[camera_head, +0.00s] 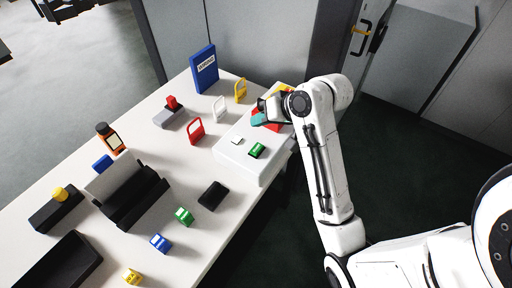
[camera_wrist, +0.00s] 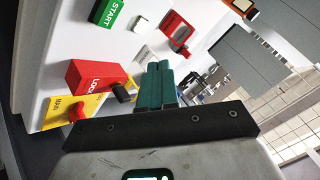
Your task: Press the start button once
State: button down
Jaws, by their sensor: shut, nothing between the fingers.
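The green start button (camera_head: 257,150) sits on top of the white box (camera_head: 238,160) at the table's right edge. In the wrist view the green button (camera_wrist: 108,13), marked START, shows at the upper left, cut by the frame edge. My gripper (camera_head: 259,119) is over the far part of the white box, behind the green button in the head view and apart from it. In the wrist view its teal fingers (camera_wrist: 157,84) are together and empty.
Close to my fingers are a red LOCK block (camera_wrist: 97,77) with a black handle and a yellow MAIN plate (camera_wrist: 85,108) with a red knob. A white square (camera_head: 237,141) lies beside the green button. A red frame (camera_head: 196,131) stands to the left on the table.

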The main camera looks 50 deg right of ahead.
jog(key=b, duration=0.5)
send_over(260, 149)
notch_tip(260, 149, down, 6)
jog(key=shift+r, duration=0.1)
jog(key=shift+f+b, duration=0.65)
jog(key=shift+f, duration=0.5)
jog(key=shift+f, duration=0.1)
dwell(0.7)
jog(key=shift+f, duration=0.25)
jog(key=shift+f, duration=0.45)
dwell(0.9)
jog(key=shift+r, duration=0.1)
jog(key=shift+r+p, duration=0.75)
jog(key=shift+p, duration=0.45)
